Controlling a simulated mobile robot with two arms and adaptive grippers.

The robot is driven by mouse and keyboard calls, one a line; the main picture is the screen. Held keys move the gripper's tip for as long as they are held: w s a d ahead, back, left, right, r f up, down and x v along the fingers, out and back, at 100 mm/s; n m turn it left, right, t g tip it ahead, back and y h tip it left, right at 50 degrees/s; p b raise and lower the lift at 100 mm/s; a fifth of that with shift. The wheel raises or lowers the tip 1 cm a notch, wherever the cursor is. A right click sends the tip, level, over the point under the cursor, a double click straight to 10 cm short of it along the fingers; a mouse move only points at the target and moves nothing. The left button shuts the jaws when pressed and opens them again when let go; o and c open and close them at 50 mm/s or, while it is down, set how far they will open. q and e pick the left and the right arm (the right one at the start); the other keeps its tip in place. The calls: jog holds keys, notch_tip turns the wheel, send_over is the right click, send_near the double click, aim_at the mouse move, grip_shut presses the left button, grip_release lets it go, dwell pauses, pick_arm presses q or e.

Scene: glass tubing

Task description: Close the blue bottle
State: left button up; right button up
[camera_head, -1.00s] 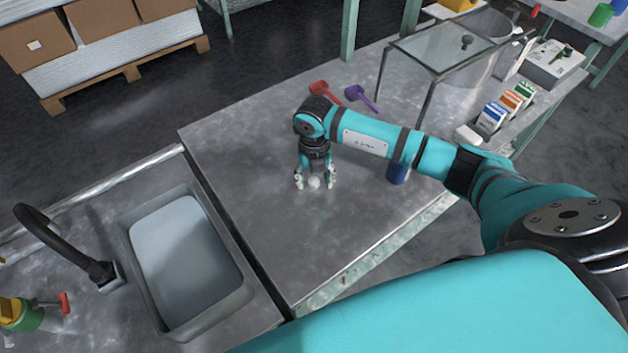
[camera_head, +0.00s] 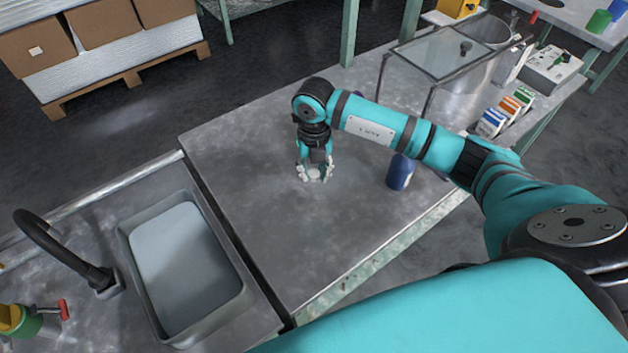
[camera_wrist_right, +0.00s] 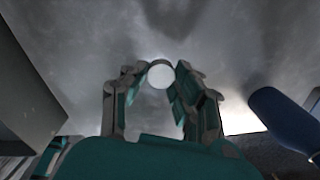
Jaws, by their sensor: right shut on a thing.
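The blue bottle (camera_head: 401,174) stands upright on the grey metal table, to the right of my right gripper; my forearm passes close to its top, and I cannot make out its mouth. It also shows at the right edge of the right wrist view (camera_wrist_right: 283,118). My right gripper (camera_head: 315,176) points down and is shut on a small round white cap (camera_wrist_right: 160,74). The cap sits between the fingertips and appears slightly above the tabletop. The gripper and the bottle are apart. My left gripper is not in view.
A sink basin (camera_head: 186,275) with a black faucet (camera_head: 62,245) lies to the left. A glass-topped stand (camera_head: 440,52) and several small cartons (camera_head: 505,112) stand at the back right. The table's front and left parts are clear.

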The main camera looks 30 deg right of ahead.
aim_at(314, 174)
jog(key=shift+r, duration=2.25)
